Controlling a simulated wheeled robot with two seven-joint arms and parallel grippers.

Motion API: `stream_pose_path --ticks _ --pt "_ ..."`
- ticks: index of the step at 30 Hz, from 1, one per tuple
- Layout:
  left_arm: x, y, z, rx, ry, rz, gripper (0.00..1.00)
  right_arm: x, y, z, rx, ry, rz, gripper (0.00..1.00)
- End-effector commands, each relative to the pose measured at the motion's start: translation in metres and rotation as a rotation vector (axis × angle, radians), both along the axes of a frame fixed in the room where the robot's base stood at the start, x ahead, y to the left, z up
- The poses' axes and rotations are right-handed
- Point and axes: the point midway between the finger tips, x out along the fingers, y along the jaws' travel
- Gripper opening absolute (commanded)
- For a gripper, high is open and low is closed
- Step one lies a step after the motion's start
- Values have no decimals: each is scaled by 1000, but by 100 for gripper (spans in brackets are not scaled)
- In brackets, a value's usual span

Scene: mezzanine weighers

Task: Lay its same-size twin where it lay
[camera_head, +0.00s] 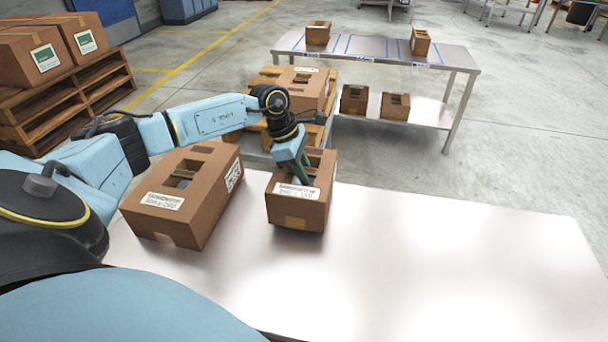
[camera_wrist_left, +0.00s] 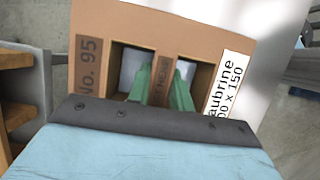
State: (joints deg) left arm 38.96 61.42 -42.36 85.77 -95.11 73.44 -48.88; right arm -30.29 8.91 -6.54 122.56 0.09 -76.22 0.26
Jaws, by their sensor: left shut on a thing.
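My left gripper (camera_head: 297,174) reaches down onto a brown carton (camera_head: 300,212) at the near steel table. In the left wrist view its green fingers (camera_wrist_left: 160,92) go into the two top openings of the carton (camera_wrist_left: 215,35) and are shut on the bar between them. This carton shows "No. 95" and a white label ending in "aubrine" and "x 150". It looks upright; I cannot tell if its bottom touches the table. A larger brown carton (camera_head: 215,200) with top openings and white labels stands to its left on the table. My right gripper is not in view.
The near table (camera_head: 430,260) is bare on the right. A far steel table (camera_head: 375,47) has blue lines, cartons (camera_head: 318,33) (camera_head: 420,42) on top and cartons (camera_head: 354,99) (camera_head: 395,106) on its shelf. Another carton (camera_head: 302,85) sits on a wooden pallet. Pallets (camera_head: 75,98) with cartons stand left.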

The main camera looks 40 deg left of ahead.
Motion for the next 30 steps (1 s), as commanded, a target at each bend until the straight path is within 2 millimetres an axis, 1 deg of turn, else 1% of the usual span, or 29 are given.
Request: stream_pose_path --ticks 1,9,14,17,20,27,30 --pt "1 0 12 0 -5 0 0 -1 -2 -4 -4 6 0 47" --pt "1 0 53 0 -5 0 0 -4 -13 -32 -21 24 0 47" --pt "1 0 68 -1 -3 0 0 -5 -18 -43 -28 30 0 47" --pt "1 -1 77 -2 -3 0 0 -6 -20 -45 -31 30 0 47" --pt "1 -1 91 -2 -4 -1 0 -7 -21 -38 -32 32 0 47" --pt "1 -1 139 -2 -4 0 0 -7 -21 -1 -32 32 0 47" --pt "1 -1 151 -3 -4 1 0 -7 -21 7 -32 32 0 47"
